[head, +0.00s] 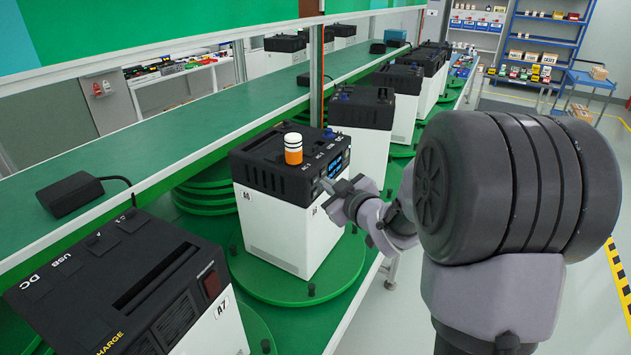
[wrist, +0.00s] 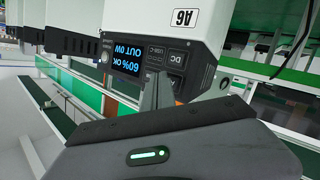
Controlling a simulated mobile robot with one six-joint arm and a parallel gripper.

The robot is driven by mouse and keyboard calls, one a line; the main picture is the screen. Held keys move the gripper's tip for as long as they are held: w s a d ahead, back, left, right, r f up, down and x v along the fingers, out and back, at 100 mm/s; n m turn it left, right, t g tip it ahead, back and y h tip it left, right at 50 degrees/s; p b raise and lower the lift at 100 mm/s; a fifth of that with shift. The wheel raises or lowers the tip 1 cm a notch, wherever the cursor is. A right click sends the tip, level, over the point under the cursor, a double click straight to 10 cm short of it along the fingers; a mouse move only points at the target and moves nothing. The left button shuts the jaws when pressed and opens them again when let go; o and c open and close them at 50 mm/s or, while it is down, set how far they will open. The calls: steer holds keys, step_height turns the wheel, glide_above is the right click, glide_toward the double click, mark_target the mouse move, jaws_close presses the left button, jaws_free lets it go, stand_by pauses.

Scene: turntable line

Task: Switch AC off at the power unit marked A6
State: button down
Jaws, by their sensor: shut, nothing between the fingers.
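The power unit marked A6 (head: 285,232) is a white box with a black top, standing on a green turntable. Its A6 label (wrist: 183,18) shows in the wrist view. Its lit display (wrist: 127,60) reads 60% OK, OUT 0W. Beside the display are buttons labelled DC (wrist: 176,58) and USB-C (wrist: 154,53). I cannot see an AC button; my fingers cover part of the panel. My gripper (head: 326,187) is shut and empty at the front panel; its fingers also show in the wrist view (wrist: 158,88). I cannot tell whether the tips touch the panel.
An orange and white cylinder (head: 293,149) stands on top of A6. The unit marked A7 (head: 215,330) is nearer, at lower left. Another unit (head: 360,112) stands just behind A6. A green shelf (head: 150,150) runs along the left.

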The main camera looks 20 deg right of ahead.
steer(key=shift+s+d, duration=0.2)
steer(key=shift+s, duration=0.05)
steer(key=s+d, duration=0.1)
steer(key=s, duration=0.1)
steer(key=s+d, duration=0.2)
stand_by(0.4)
stand_by(0.7)
